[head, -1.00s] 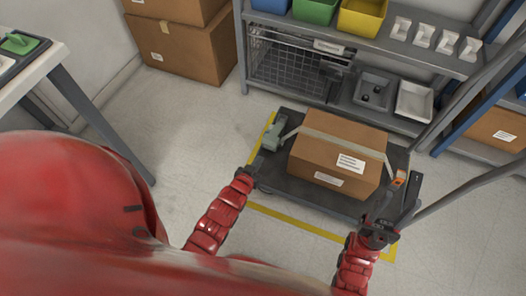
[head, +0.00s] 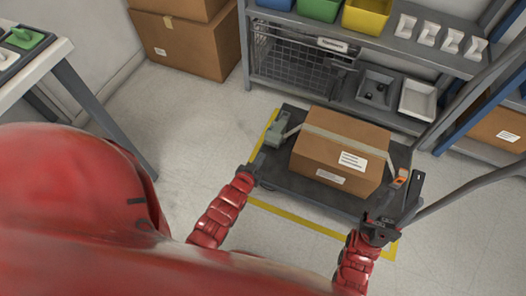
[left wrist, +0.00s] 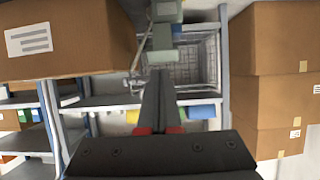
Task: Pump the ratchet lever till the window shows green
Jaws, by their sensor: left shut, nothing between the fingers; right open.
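The grey-green ratchet (head: 279,128) sits at the left end of the strap (head: 345,140), beside the box (head: 338,162). It also shows in the left wrist view (left wrist: 163,30), just beyond my fingertips. Which part of it is the lever I cannot tell. My left gripper (head: 257,162) is shut and empty, below the ratchet in the head view. In the left wrist view its closed fingers (left wrist: 161,80) point at the ratchet, with contact unclear. My right gripper (head: 408,188) is open by the box's right side, close to a small orange piece (head: 401,177). No green window is readable.
The box rests on a dark platform (head: 282,185) inside yellow floor lines. A grey shelf (head: 420,60) with bins and a wire basket stands behind. Large cartons (head: 190,50) stand at back left, a table at far left. Floor left of the platform is clear.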

